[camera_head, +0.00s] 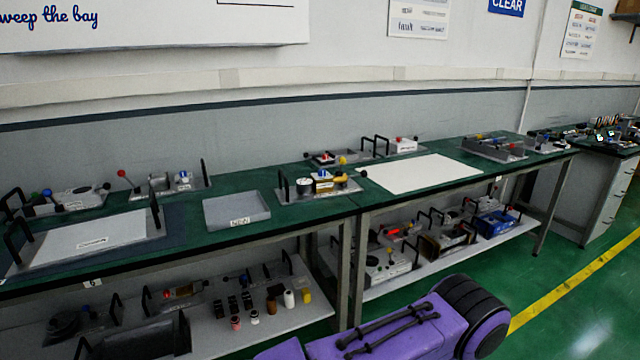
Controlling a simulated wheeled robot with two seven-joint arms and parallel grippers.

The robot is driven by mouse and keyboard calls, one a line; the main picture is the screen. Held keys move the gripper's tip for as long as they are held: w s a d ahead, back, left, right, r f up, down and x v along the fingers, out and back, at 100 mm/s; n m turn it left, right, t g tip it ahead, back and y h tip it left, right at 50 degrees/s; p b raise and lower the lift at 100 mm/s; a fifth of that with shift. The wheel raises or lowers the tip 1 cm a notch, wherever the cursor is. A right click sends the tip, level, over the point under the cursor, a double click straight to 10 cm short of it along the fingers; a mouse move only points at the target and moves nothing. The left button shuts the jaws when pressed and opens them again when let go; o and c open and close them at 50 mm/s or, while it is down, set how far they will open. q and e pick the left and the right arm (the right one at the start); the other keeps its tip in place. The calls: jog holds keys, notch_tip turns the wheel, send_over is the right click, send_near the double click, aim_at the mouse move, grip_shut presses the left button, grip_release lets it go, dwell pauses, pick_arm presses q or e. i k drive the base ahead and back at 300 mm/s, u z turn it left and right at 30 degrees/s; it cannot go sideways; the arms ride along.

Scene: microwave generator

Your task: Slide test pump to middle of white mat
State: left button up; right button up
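A white mat (425,174) lies flat and bare on the green bench top. Just left of it stands a grey-based unit (322,188) with a white gauge-like dial, yellow and blue parts and black handles. It looks like the test pump, but I cannot confirm this. Its right end is close to the mat's left edge. Neither of my grippers is in view.
A grey tray (236,210) sits left of the unit. Handled units (335,157) stand behind it, and a grey tray of parts (490,147) sits right of the mat. Lower shelves (225,325) hold more equipment. A yellow line (575,280) crosses the green floor.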

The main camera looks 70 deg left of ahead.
aim_at(316, 188)
jog(key=u, duration=0.4)
jog(key=i, duration=1.3)
jog(key=u, duration=1.7)
jog(key=i, duration=0.9)
jog(key=u, duration=0.95)
